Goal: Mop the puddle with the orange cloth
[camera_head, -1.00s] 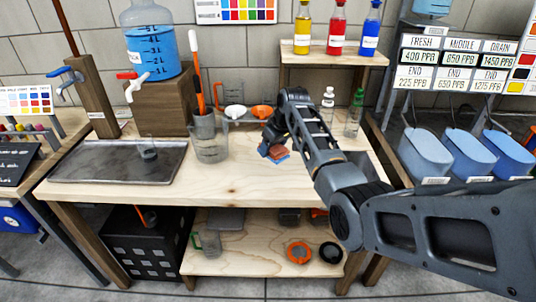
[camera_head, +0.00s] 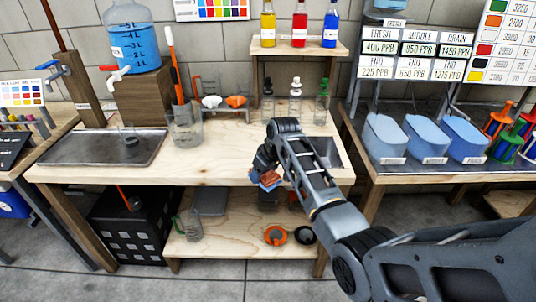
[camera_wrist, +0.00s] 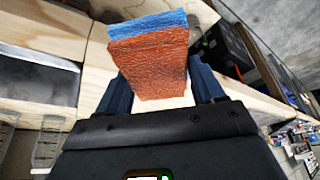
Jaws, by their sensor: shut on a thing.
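My gripper (camera_head: 264,164) is shut on the orange cloth (camera_head: 268,182), near the front edge of the wooden bench in the head view. In the wrist view the cloth (camera_wrist: 148,66) sits between the two fingers, a rust-orange textured pad with a blue layer along its far side. The wrist view shows pale wood around it. I cannot make out the puddle in either current view; my arm hides part of the bench's right side.
The wooden bench (camera_head: 225,168) holds a metal tray (camera_head: 105,147) at left, a clear beaker (camera_head: 186,130) and several small bottles at the back. A grey recessed basin (camera_head: 328,150) shows behind my arm. Blue tubs (camera_head: 428,138) stand on the right table. The bench's middle is clear.

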